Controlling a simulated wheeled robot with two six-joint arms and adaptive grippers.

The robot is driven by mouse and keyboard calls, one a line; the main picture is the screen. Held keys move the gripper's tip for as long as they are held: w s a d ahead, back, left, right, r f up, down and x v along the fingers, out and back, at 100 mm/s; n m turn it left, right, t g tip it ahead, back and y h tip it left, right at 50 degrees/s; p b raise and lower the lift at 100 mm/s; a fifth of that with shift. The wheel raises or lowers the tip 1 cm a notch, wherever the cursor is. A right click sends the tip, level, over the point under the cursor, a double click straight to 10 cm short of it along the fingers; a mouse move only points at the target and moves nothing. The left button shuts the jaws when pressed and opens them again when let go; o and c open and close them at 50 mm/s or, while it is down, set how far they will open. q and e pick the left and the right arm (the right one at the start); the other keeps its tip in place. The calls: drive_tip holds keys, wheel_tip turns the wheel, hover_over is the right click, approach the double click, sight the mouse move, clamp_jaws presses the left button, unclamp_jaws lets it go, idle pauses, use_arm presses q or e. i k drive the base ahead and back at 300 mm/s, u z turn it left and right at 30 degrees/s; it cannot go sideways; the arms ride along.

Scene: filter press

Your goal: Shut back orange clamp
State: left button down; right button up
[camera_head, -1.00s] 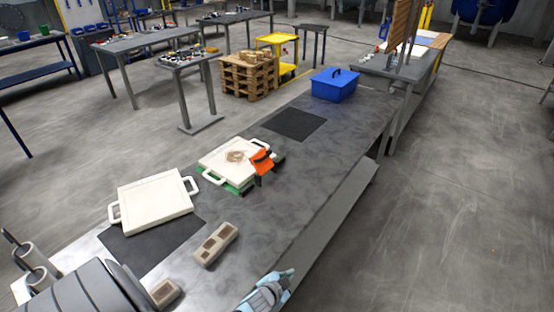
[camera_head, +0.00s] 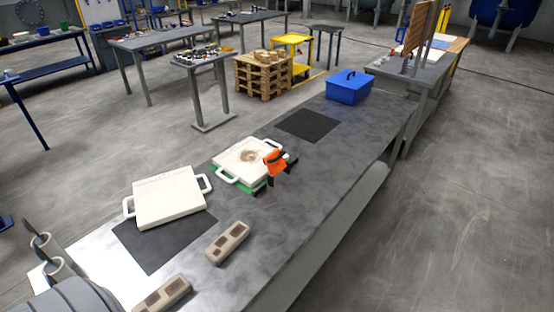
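One orange clamp (camera_head: 274,161) with dark and pale parts is at the right edge of the far white plate (camera_head: 240,153). Its orange part stands up above the plate's rim; the view is too small to tell how far it is open. The far plate has side handles, a brownish round patch on top and green (camera_head: 258,186) showing beneath its edge. A second white plate (camera_head: 168,196) with handles lies nearer, partly on a dark mat.
The grey bench (camera_head: 330,180) has free room right of the plates. Two beige blocks with brown patches, one nearer (camera_head: 162,295) and one farther (camera_head: 228,241), lie in front. A blue box (camera_head: 348,87) and a bare dark mat (camera_head: 308,125) are farther back.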

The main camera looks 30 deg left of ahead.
sight(275, 160)
drive_tip(key=u, duration=0.05)
drive_tip(key=k, duration=0.65)
drive_tip(key=z, duration=0.75)
drive_tip(key=i, duration=1.5)
drive_tip(key=u, duration=0.65)
drive_tip(key=i, duration=0.95)
drive_tip(key=u, duration=0.95)
